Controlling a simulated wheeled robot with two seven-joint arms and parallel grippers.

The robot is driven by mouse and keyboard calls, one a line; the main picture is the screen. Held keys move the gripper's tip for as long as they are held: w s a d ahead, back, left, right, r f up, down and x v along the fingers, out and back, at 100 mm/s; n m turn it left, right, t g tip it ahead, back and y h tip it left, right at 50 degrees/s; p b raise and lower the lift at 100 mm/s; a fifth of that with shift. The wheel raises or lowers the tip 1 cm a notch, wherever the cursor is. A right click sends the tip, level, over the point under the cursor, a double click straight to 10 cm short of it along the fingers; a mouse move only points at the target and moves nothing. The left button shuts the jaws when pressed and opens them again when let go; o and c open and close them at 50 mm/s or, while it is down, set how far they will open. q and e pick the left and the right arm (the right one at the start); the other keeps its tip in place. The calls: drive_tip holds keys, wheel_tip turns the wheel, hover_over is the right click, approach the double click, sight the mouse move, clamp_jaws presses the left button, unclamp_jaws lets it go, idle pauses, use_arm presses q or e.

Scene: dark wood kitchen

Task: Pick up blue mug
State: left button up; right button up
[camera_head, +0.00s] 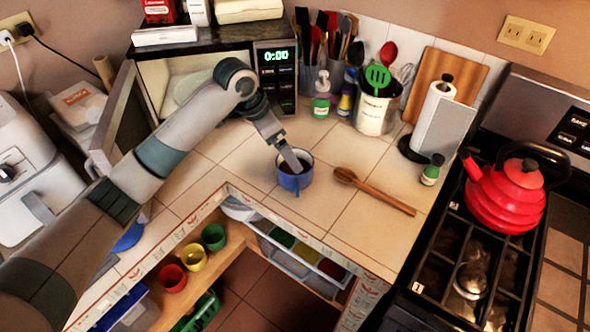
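The blue mug (293,181) stands upright on the tiled counter, near its inner front edge. My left gripper (292,163) comes down from the left, with its fingertips at the mug's rim and partly over its opening. The gripper is seen edge-on, so I cannot tell whether its fingers are apart or closed on the mug's wall. The mug seems to rest on the counter. My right gripper is not in view.
A wooden spoon (375,192) lies right of the mug. A soap bottle (321,96) and a utensil crock (376,110) stand behind. An open microwave (190,72) is at back left. A red kettle (507,190) sits on the stove at right.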

sight(287, 178)
use_arm(q)
drive_tip(key=shift+p+x, duration=0.6)
drive_tip(key=shift+x, duration=1.65)
drive_tip(key=p+x, duration=0.2)
drive_tip(key=x, duration=0.1)
drive_tip(key=p+x, duration=0.1)
drive_tip(key=shift+w+f, duration=0.2)
drive_tip(key=shift+w, duration=0.2)
drive_tip(key=shift+w+f, duration=0.1)
drive_tip(key=shift+f, duration=0.25)
drive_tip(key=c, duration=1.3)
drive_tip(key=shift+r, duration=0.4)
